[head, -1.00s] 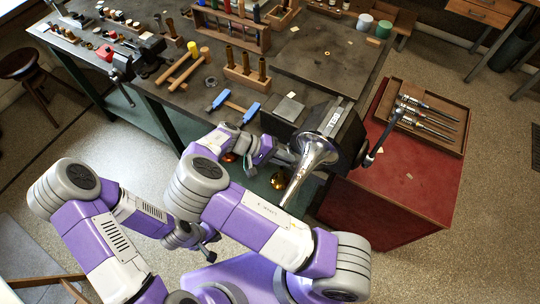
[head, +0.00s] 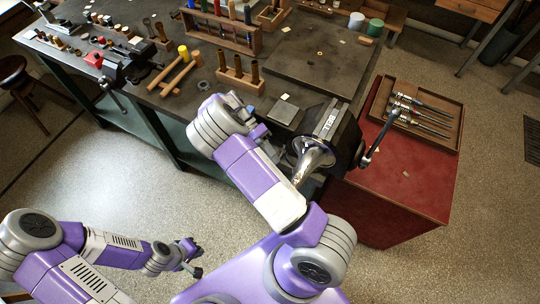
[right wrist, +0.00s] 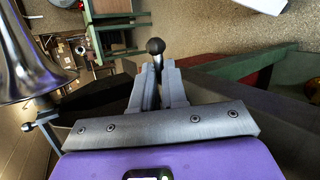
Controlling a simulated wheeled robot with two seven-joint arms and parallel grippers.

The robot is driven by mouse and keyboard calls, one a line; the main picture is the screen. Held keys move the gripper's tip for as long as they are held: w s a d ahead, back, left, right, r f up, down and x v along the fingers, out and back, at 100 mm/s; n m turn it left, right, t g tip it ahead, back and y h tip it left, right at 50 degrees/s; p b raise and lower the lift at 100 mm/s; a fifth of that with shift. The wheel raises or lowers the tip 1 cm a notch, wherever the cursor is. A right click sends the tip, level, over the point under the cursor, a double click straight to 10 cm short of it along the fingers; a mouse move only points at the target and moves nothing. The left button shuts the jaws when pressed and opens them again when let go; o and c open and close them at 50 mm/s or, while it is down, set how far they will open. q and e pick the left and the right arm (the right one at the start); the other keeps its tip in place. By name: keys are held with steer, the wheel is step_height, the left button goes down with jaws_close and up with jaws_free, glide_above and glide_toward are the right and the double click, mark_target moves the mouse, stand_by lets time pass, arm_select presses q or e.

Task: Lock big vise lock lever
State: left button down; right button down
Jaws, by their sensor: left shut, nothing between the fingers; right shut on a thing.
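The big vise (head: 346,124) stands at the bench's right corner, with a shiny horn bell (head: 312,152) at its near side. In the right wrist view, my right gripper (right wrist: 156,75) is shut on a dark ball-ended lever, apparently the lock lever (right wrist: 155,46); its ball pokes out past the fingertips. The horn bell shows there at far left. In the head view, my right gripper (head: 265,132) is left of the vise, mostly behind my own arm, and the lever's grip is hidden. My left gripper (head: 192,263) is shut and empty, low over the floor.
A long vise handle (head: 372,140) sticks out at the vise's right. A red cabinet (head: 425,190) beside it carries a wooden tray (head: 456,123) of valve-like parts. Tool racks (head: 222,35) and a smaller vise (head: 125,65) stand farther back and left. Floor at left is open.

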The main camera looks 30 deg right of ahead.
steer(key=shift+w+r+m, duration=0.1)
steer(key=shift+w+m, duration=0.05)
steer(key=shift+m, duration=0.15)
steer(key=c, duration=1.4)
jaws_free()
steer(key=shift+c, duration=0.2)
step_height(320, 180, up, 10)
steer(key=shift+p, duration=0.4)
